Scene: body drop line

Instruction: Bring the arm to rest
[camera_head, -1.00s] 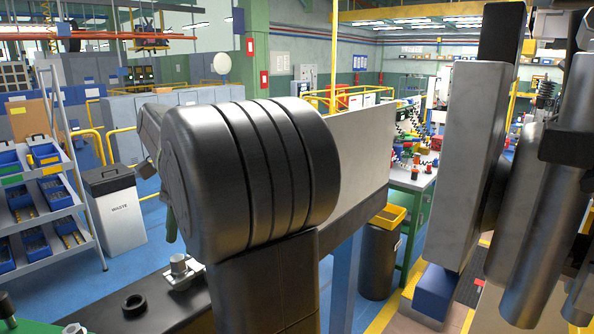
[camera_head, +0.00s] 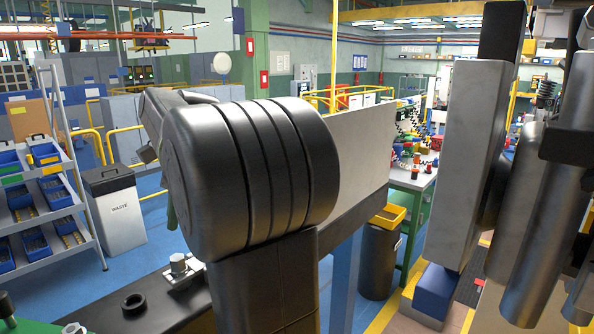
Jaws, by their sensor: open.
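My arm fills the middle of the head view. A large dark grey ribbed joint sits on a thick upright link and blocks much of the scene behind it. A smaller grey part of my arm shows past its upper left edge, with a short blunt end pointing down. I cannot make out my gripper or its fingers; they seem hidden behind the big joint. I see nothing held.
A sloped rack with blue bins (camera_head: 62,192) and a waste bin (camera_head: 117,213) stand at left. A dark surface with a black ring (camera_head: 133,304) is at lower left. A green-legged workbench (camera_head: 410,180) and a yellow-topped bin (camera_head: 379,262) are right of my arm.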

